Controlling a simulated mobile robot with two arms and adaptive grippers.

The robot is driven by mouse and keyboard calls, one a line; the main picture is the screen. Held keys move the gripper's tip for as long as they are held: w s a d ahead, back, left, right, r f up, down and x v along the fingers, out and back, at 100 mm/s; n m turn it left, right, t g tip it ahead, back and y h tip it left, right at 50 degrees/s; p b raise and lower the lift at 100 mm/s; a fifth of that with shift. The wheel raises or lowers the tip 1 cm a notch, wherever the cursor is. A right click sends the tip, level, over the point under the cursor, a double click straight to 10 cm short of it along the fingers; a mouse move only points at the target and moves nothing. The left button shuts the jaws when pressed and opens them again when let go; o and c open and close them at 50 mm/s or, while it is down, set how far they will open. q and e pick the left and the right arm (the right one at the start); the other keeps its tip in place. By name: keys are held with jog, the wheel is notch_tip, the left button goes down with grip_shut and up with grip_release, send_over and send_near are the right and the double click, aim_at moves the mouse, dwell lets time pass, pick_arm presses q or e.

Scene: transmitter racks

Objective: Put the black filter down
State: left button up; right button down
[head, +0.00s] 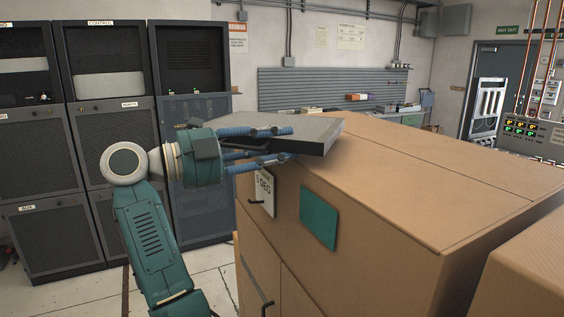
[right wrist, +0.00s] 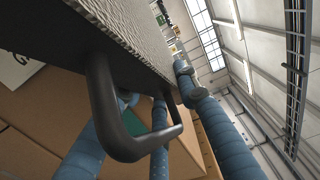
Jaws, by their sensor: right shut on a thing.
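The black filter (head: 318,132) is a flat slab with a grey top and dark sides, held nearly level at the near left corner of the tan cabinet top (head: 430,175). I cannot tell whether it touches the top. My right gripper (head: 288,145) comes in from the left, its blue fingers shut on the filter, above and below its near end. In the right wrist view the filter (right wrist: 135,35) shows its mesh face and a black handle (right wrist: 125,145) among the fingers (right wrist: 165,95). My left gripper is not in view.
Dark racks (head: 110,130) stand at the left. The cabinet front has a green panel (head: 318,217) and a white label plate (head: 263,192). Most of the cabinet top is bare. Another tan box (head: 525,265) stands at the lower right, and a control panel (head: 530,130) at the far right.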

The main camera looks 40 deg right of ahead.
jog(key=f, duration=0.1)
jog(key=f+b, duration=0.1)
jog(key=f, duration=0.1)
jog(key=shift+s+d, duration=0.15)
jog(key=shift+d, duration=0.05)
jog(key=c, duration=1.3)
grip_release()
jog(key=shift+s, duration=0.1)
